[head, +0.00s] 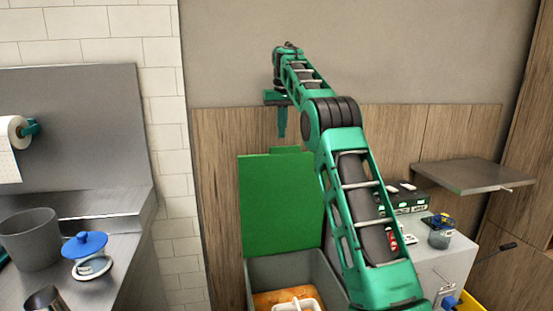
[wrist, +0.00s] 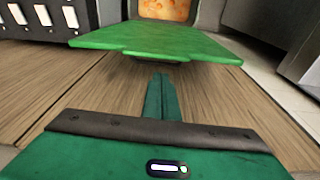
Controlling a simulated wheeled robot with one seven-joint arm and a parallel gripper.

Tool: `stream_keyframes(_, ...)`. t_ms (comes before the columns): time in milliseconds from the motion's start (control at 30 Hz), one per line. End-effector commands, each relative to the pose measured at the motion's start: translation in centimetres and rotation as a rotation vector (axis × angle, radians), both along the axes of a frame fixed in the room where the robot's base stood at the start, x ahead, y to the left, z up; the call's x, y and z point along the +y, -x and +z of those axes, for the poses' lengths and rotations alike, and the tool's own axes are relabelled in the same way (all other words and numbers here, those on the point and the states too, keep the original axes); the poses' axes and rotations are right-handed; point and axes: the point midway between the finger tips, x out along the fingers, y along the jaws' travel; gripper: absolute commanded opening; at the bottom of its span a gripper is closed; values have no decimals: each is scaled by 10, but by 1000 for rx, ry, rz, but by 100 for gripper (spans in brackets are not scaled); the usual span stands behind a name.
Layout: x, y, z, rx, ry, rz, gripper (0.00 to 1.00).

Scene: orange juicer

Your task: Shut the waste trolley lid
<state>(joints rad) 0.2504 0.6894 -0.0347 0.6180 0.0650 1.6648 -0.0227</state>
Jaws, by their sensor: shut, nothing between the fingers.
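The waste trolley is a grey bin (head: 268,268) at the lower middle of the head view. Its green lid (head: 280,205) stands open and upright at the back, with a small tab (head: 285,149) on its top edge. The lid also shows in the wrist view (wrist: 150,40), its tabbed edge towards my fingers. My gripper (head: 281,135) points down, shut and empty, just above the tab in the head view. In the wrist view the fingers (wrist: 160,80) lie on the wood-panel side of the lid edge, with a small visible gap.
Wood panelling (head: 220,180) stands behind the lid. A steel counter with a grey tub (head: 30,240) and a blue-topped item (head: 85,245) is at left. A grey cabinet with a black switch box (head: 408,198) is at right, below a shelf (head: 470,175).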

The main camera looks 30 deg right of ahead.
Motion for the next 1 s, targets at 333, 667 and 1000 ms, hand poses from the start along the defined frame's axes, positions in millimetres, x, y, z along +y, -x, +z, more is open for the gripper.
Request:
stream_keyframes(333,-1,-30,-13,-18,-6,26,0)
stream_keyframes(667,-1,-31,-33,-16,-6,27,0)
stream_keyframes(1000,-4,-37,-83,-16,-6,26,0)
